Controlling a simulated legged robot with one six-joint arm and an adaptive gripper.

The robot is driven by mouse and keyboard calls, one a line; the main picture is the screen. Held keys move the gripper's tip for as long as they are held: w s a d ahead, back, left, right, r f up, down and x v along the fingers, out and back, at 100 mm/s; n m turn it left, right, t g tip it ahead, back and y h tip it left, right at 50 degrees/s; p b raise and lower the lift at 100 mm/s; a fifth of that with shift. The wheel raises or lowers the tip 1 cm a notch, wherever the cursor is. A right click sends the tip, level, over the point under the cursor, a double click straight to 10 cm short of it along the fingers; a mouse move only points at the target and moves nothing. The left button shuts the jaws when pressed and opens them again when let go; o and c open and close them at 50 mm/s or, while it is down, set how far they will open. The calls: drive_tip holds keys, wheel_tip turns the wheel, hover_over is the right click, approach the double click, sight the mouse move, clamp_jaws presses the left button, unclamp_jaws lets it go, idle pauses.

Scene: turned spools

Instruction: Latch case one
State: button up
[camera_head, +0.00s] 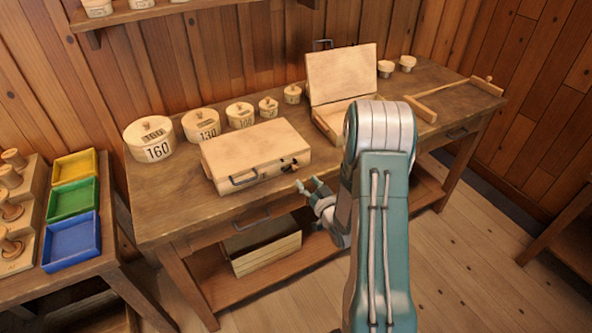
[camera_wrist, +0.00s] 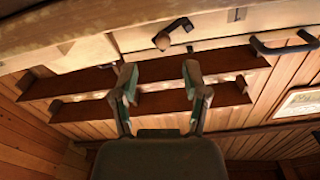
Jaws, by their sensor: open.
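In the wrist view the latch (camera_wrist: 175,32) has a round knob and the handle (camera_wrist: 285,43) is at the right edge. I cannot tell whether the latch is engaged. My gripper (camera_head: 304,185) is open and empty in front of the case's right front corner. In the wrist view its fingertips (camera_wrist: 160,75) point toward the latch, apart from it.
A second case (camera_head: 341,77) stands open at the right, partly hidden by my arm. Several round lidded boxes (camera_head: 150,140) line the back of the bench (camera_head: 165,205). Coloured trays (camera_head: 72,203) sit on a left table. A wooden crate (camera_head: 265,250) is on the lower shelf.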

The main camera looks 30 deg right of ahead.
sight(296, 171)
drive_tip(key=w, duration=0.7)
drive_tip(key=shift+a, duration=0.35)
drive_tip(key=shift+d, duration=0.1)
clamp_jaws()
